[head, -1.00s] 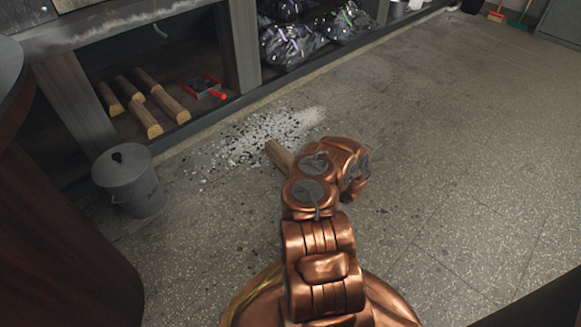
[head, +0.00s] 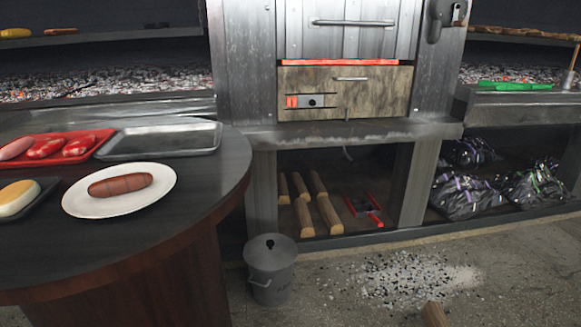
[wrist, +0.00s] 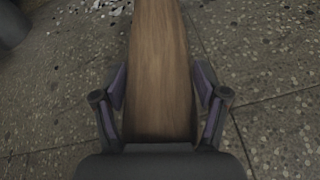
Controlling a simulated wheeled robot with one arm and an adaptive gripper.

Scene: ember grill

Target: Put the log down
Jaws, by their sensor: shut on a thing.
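A wooden log (wrist: 160,75) lies lengthwise between the two fingers of my gripper (wrist: 160,95) in the wrist view, and the gripper is shut on it. Its far end runs out of the top of that view. In the head view only one end of the log (head: 434,314) shows at the bottom edge, above the floor; my gripper is out of that view. Whether the log touches the floor cannot be told. Several other logs (head: 303,215) lie on the low shelf under the grill.
A lidded grey metal bin (head: 271,272) stands on the floor beside the round table (head: 225,180). Ash and dark bits (head: 410,277) are spread on the floor. A red-handled tool (head: 372,212) lies right of the shelf logs. Black bags (head: 525,190) fill the right bay. A plate with sausage (head: 85,203) is on the table.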

